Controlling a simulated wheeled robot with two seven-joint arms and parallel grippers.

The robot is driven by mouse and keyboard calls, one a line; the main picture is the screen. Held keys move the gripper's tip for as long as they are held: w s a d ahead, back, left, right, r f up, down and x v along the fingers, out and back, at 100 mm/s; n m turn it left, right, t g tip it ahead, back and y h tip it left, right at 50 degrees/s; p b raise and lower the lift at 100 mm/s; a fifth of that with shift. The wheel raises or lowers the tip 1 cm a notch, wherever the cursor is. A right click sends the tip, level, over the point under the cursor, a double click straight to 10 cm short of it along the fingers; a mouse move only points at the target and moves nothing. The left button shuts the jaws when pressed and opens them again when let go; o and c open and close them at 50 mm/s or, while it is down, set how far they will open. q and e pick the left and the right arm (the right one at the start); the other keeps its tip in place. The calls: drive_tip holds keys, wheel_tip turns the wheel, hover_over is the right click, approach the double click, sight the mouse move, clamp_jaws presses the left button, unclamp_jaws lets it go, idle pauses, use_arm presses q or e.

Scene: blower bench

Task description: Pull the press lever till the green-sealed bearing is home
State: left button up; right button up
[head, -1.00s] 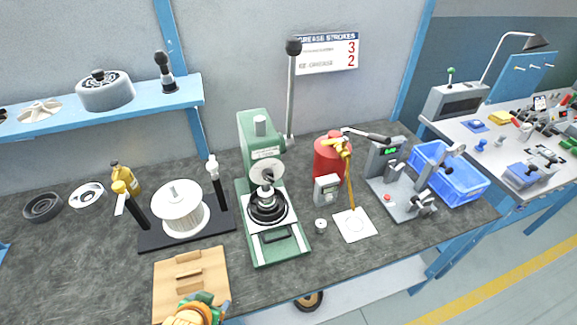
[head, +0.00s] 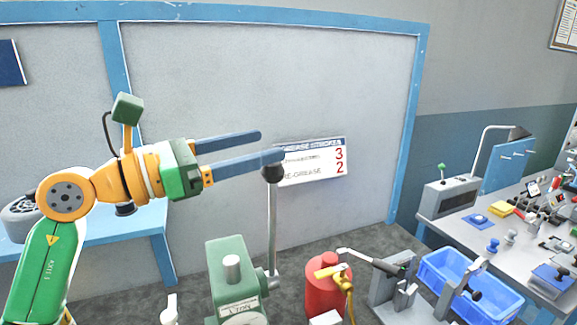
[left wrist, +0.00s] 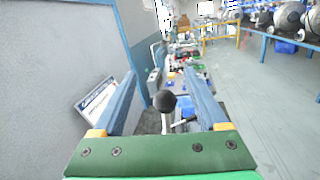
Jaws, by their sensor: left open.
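The green press (head: 232,275) stands at the bottom middle of the head view; only its upper part shows. Its lever (head: 271,225) rises upright as a grey rod with a black knob (head: 272,172) on top. My left gripper (head: 270,148) is open, with its blue fingers level at knob height. In the left wrist view the knob (left wrist: 164,101) shows between the two spread fingers (left wrist: 160,78), with gaps on both sides; I see no grip on it. The bearing and the press bed are below the head view's edge. My right gripper is not in view.
A grease-strokes sign (head: 312,162) hangs on the wall behind the lever. A red canister (head: 327,290) and a blue bin (head: 470,285) stand right of the press. A blue shelf (head: 125,222) is behind my left arm. The air around the knob is otherwise clear.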

sight(263, 170)
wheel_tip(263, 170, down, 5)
drive_tip(key=b, duration=0.5)
use_arm(q)
drive_tip(key=shift+m+y, duration=0.3)
drive_tip(key=shift+y, duration=0.1)
drive_tip(key=f+p, duration=0.1)
drive_tip(key=d+f, duration=0.1)
drive_tip(key=f+p, duration=0.1)
drive_tip(key=shift+w+d+f+p, duration=0.15)
drive_tip(key=shift+w+f+p, duration=0.15)
drive_tip(key=shift+f, duration=0.1)
drive_tip(key=x, duration=0.1)
drive_tip(key=p+x, duration=0.1)
drive_tip(key=x, duration=0.1)
drive_tip(key=p+x, duration=0.1)
drive_tip(key=x, duration=0.1)
drive_tip(key=shift+w+f, duration=0.1)
drive_tip(key=shift+f, duration=0.25)
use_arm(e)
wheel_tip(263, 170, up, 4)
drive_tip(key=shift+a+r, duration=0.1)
use_arm(q)
drive_tip(key=shift+c, duration=1.4)
clamp_jaws()
